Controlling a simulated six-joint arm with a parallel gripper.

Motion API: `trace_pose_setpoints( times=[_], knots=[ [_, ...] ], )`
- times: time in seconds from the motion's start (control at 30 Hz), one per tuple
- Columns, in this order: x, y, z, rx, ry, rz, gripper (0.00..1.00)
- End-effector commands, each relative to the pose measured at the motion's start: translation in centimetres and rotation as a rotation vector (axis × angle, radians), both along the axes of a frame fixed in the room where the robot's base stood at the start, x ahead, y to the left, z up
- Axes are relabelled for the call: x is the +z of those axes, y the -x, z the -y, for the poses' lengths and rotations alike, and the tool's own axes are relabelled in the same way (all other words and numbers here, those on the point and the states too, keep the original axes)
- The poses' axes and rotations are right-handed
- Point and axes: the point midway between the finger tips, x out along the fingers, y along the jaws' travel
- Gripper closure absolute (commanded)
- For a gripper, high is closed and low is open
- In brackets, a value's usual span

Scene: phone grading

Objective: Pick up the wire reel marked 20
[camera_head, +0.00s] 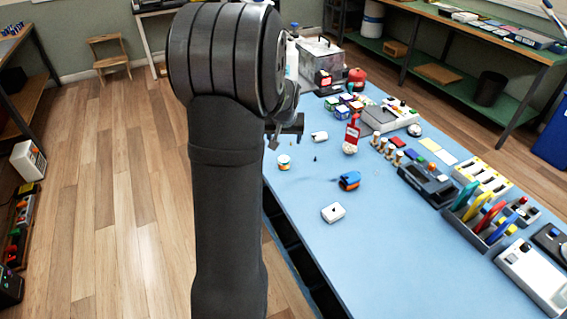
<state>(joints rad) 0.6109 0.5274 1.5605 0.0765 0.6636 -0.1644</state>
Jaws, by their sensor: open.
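My gripper (285,134) hangs over the left edge of the blue-topped table, partly hidden behind my arm. It is open, with nothing visible between its fingers. No marking 20 is readable. A small round white item with an orange-brown band (283,162) stands just below the gripper in the picture, near the table's left edge. It may be a reel. Several small tan, pale-topped cylinders (387,147) stand in a row right of the middle; I cannot tell whether they are reels.
A blue-and-orange item (349,181), a white block (333,212) and another white block (319,137) lie on the table (385,255). A red bottle-like item (352,132) stands behind. Trays and devices crowd the right side. The front middle is clear.

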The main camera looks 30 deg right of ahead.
Motion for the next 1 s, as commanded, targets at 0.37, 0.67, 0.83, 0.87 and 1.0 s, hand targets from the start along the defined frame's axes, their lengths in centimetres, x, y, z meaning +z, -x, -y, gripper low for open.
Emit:
trace_pose_setpoints(
  times=[0.37,0.67,0.83,0.87,1.0],
  knots=[
    [-6.7,-2.4,1.2,0.003,0.0,-0.005,0.33],
    [-9.9,-3.6,1.8,0.004,0.001,-0.004,0.33],
    [-10.8,-3.9,1.9,0.005,0.002,-0.003,0.33],
    [-11.2,-4.0,1.9,0.005,0.002,-0.003,0.33],
    [-13.3,-4.6,2.0,0.005,0.001,-0.005,0.33]
  ],
)
